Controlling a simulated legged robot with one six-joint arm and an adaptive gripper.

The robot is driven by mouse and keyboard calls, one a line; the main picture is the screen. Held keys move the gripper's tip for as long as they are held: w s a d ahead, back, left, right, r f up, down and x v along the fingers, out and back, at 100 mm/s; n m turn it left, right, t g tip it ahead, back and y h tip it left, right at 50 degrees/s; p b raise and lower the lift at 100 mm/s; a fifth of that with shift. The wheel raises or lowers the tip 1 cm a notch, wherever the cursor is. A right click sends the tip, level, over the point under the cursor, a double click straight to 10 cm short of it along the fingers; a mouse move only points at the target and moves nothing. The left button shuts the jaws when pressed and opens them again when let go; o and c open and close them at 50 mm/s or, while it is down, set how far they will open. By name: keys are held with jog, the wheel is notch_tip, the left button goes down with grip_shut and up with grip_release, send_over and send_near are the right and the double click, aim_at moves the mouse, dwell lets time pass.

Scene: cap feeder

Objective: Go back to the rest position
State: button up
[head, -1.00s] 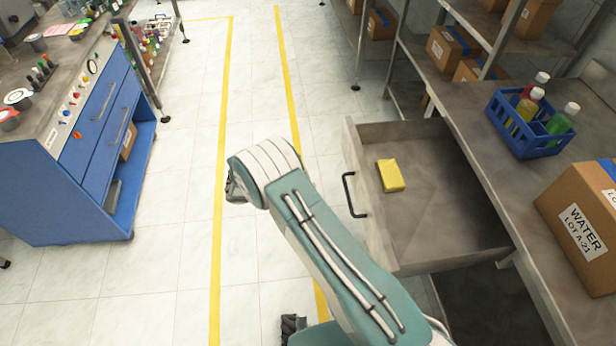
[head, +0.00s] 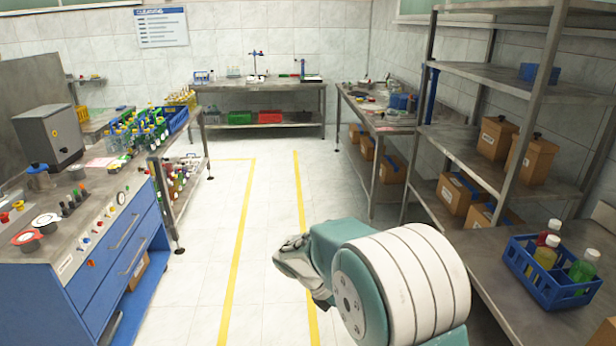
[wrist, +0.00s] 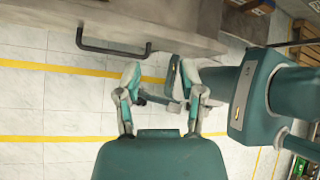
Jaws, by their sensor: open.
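My gripper (wrist: 160,100) shows in the wrist view with its two fingers spread apart and nothing between them. Tiled floor and part of my own body show beyond the fingers. In the head view my arm is folded up close to the camera at the lower right, and its wrist end points left over the aisle; the fingertips are not clear there. A drawer front (wrist: 150,14) with a dark handle (wrist: 112,48) crosses the top of the wrist view, apart from the fingers.
A blue crate of bottles (head: 545,285) stands on the right bench. A blue cabinet (head: 120,250) with knobs stands at the left. A shelf rack (head: 470,150) with cartons stands at the right. The floor aisle between yellow lines (head: 236,250) is clear.

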jog(key=s+d+r+m+t+y, duration=0.2)
jog(key=s+r+m+t+y, duration=0.1)
jog(key=s+r+m, duration=0.4)
jog(key=s+d+r+m+t+y, duration=0.3)
jog(key=s+r+m, duration=0.4)
jog(key=s+m, duration=0.7)
jog(key=m+t+y, duration=0.1)
jog(key=y, duration=0.1)
jog(key=shift+s+r+m+y, duration=0.3)
jog(key=shift+r+y, duration=0.1)
